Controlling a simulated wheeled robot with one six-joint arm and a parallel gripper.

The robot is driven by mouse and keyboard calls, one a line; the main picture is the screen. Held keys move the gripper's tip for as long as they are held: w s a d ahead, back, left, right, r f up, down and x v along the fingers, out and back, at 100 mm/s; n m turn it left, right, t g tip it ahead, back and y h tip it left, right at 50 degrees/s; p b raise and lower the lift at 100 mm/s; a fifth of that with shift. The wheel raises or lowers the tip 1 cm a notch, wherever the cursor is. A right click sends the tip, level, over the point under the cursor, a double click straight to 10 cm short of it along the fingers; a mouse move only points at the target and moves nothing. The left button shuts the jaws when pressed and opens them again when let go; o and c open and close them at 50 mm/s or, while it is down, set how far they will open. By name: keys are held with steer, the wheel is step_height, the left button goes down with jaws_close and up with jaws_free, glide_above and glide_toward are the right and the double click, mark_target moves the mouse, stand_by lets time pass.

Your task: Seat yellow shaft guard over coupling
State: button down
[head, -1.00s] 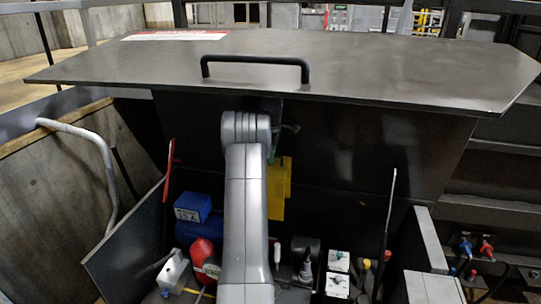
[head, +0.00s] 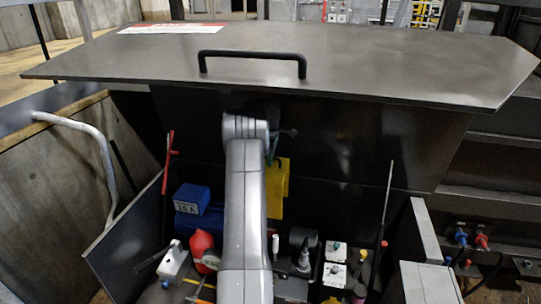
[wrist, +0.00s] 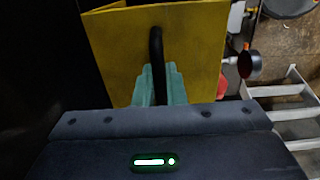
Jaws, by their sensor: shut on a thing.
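The yellow shaft guard (head: 279,187) hangs in the air below my wrist, in front of the dark wall under the raised lid. My gripper (wrist: 158,88) is shut on its black handle (wrist: 156,55), with teal fingers on either side. In the wrist view the bent yellow sheet of the guard (wrist: 110,45) fills the upper middle. In the head view my arm covers part of the guard and most of my gripper. I cannot make out the coupling; my arm and the guard may hide it.
Below, the open bay holds a blue box (head: 192,197), a red container (head: 201,245), a black cylinder (head: 302,239) and white switch boxes (head: 335,262). The large lid (head: 350,62) hangs above my arm. Thin rods stand at both sides of the bay.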

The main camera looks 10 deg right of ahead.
steer(key=shift+f, duration=1.3)
steer(key=shift+f+b, duration=8.35)
steer(key=shift+f, duration=6.35)
steer(key=c, duration=1.5)
jaws_free()
steer(key=shift+o, duration=0.5)
steer(key=shift+s+f, duration=0.1)
steer(key=shift+f, duration=0.15)
step_height(320, 180, up, 14)
steer(key=b, duration=0.1)
